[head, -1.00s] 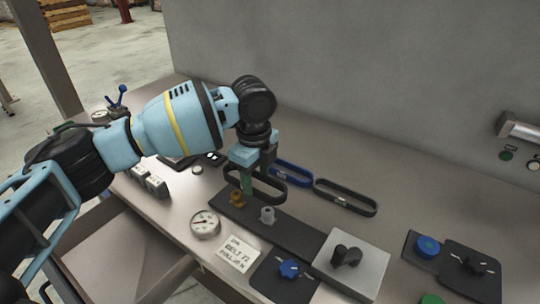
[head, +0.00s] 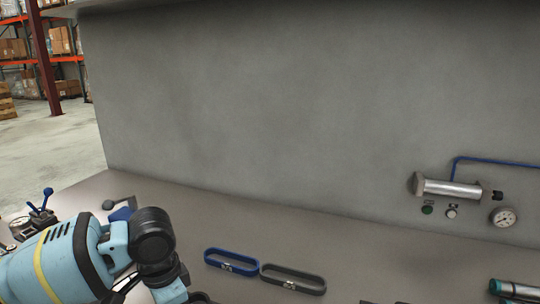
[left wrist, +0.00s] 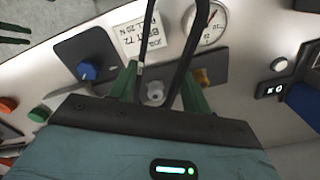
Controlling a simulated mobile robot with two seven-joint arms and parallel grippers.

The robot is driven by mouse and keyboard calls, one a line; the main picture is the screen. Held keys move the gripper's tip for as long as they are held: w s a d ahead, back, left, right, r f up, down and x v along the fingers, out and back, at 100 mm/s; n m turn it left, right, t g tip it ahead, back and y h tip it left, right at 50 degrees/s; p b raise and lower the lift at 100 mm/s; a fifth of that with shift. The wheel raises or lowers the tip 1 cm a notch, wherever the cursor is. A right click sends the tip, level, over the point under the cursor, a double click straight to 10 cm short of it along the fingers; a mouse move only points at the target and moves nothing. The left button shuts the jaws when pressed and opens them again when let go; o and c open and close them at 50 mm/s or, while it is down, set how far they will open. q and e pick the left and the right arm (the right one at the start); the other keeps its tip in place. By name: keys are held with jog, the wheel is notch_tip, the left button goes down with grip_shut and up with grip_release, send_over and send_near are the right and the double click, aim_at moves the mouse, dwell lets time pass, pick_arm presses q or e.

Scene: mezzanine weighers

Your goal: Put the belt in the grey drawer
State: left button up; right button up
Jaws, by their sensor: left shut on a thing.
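My left gripper (left wrist: 160,74) is shut on a black belt (left wrist: 183,55), a thin loop whose two strands rise between and beside the green fingers in the left wrist view. Below it are a pale grey pulley (left wrist: 154,92) and a brass-coloured pulley (left wrist: 205,77) on a dark plate; whether the belt touches them I cannot tell. In the head view only my left wrist shows, at lower left; the fingers and held belt are out of frame. The grey drawer is not in clear view. My right gripper is not in view.
A blue-levered device (head: 42,210) stands at far left. The left wrist view shows a dial gauge (left wrist: 208,25), label card (left wrist: 150,38) and blue knob (left wrist: 87,71).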

pick_arm(q)
jog(key=s+a+n, duration=0.2)
jog(key=s+n, duration=0.6)
jog(key=n, duration=0.2)
jog(key=shift+s+a+f+p, duration=0.2)
jog(key=shift+s+a+p, duration=0.05)
jog(key=shift+p, duration=0.2)
jog(key=shift+d, duration=0.1)
dwell(0.8)
